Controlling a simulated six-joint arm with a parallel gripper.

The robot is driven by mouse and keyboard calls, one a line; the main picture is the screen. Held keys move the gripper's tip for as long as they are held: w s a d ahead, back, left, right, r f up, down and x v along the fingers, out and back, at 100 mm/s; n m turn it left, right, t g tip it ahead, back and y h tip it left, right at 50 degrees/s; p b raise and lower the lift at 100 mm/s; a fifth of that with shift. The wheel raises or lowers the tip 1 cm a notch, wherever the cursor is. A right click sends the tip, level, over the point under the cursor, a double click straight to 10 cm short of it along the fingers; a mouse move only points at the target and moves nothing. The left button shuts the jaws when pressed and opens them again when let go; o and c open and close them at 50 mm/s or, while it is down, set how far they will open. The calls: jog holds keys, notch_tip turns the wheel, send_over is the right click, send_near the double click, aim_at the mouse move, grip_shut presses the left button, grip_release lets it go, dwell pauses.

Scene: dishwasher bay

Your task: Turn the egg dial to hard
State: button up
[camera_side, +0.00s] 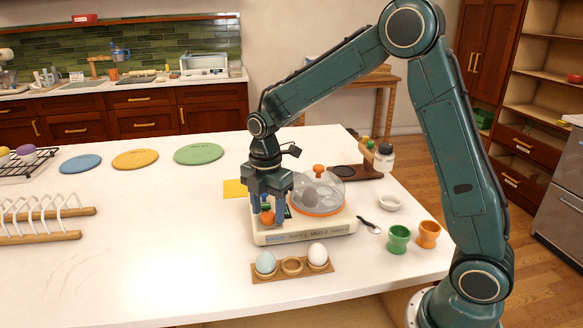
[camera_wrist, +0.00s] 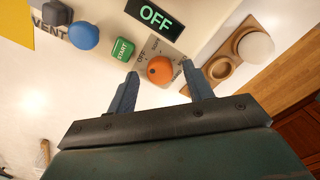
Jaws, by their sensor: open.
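The egg cooker (camera_side: 330,226) is a cream base with a clear dome (camera_side: 322,187), orange-rimmed and orange-knobbed. Its orange egg dial (camera_wrist: 160,69) sits on a grey plate with small markings; it also shows in the side view (camera_side: 267,217). A dark spot is on the dial's face; which marking it points to is unclear. The display (camera_wrist: 155,15) reads OFF in green. My gripper (camera_side: 267,208) is open and points down over the dial. In the wrist view its fingertips (camera_wrist: 158,74) lie on either side of the dial; contact cannot be told.
Beside the dial are a green START button (camera_wrist: 122,49) and a blue knob (camera_wrist: 84,35) near a VENT label. A wooden egg holder (camera_side: 292,270) with two eggs stands in front. Green (camera_side: 398,239) and orange (camera_side: 428,234) egg cups are at right.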

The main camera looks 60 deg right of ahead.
jog(key=shift+f, duration=0.25)
jog(key=c, duration=1)
jog(key=shift+o, duration=0.2)
